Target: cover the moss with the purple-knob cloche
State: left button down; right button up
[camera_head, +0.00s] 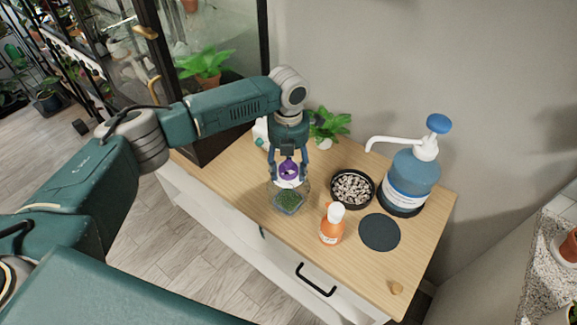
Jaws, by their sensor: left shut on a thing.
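The moss (289,202) is a green patch in a small grey dish on the wooden cabinet top, left of the orange bottle. My left gripper (289,178) points down just above and behind the moss in the picture. It is shut on the purple knob (289,168) of the cloche. The cloche's clear glass is faint, with its outline around and over the moss. I cannot tell whether its rim rests on the surface or hangs above it. My right gripper is not in view.
An orange bottle (332,228) stands close right of the moss. A black bowl of pebbles (352,174), a dark round mat (379,232) and a large blue pump bottle (408,179) are further right. A leafy plant (328,124) stands behind. A small wooden knob (396,287) lies near the front right corner.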

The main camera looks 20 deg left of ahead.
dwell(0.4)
pick_arm(q)
jog(key=shift+d+f+b, duration=0.1)
jog(key=shift+f+b, duration=0.4)
jog(key=shift+f, duration=0.45)
jog(key=shift+w+f, duration=0.1)
jog(key=shift+f, duration=0.05)
dwell(0.5)
jog(key=c, duration=0.8)
grip_release()
jog(key=shift+o, duration=0.9)
